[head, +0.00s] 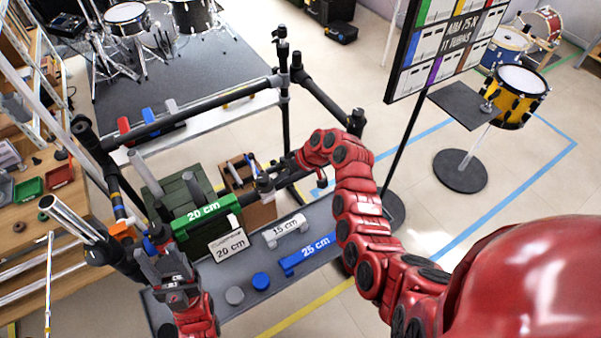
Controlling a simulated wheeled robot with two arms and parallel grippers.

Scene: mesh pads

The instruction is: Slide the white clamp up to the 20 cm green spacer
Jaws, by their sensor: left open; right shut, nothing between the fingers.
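The green spacer (204,213), marked 20 cm, is at centre left, above a white card (229,247) that also reads 20 cm. A small white piece (237,212) shows at its right end; I cannot tell surely whether this is the white clamp. My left gripper (153,245) is open at the left, below and left of the green spacer, near the dark bar end; contact is unclear. My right gripper (266,184) is shut and empty, right of and beyond the green spacer, by the frame's dark parts. Its fingertips are small and hard to see.
A black tube frame (205,108) with several uprights surrounds this area. The grey bench (205,273) holds a white 15 cm spacer (287,230), a blue 25 cm spacer (308,255) and round caps. A sign board (440,45) stands at right.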

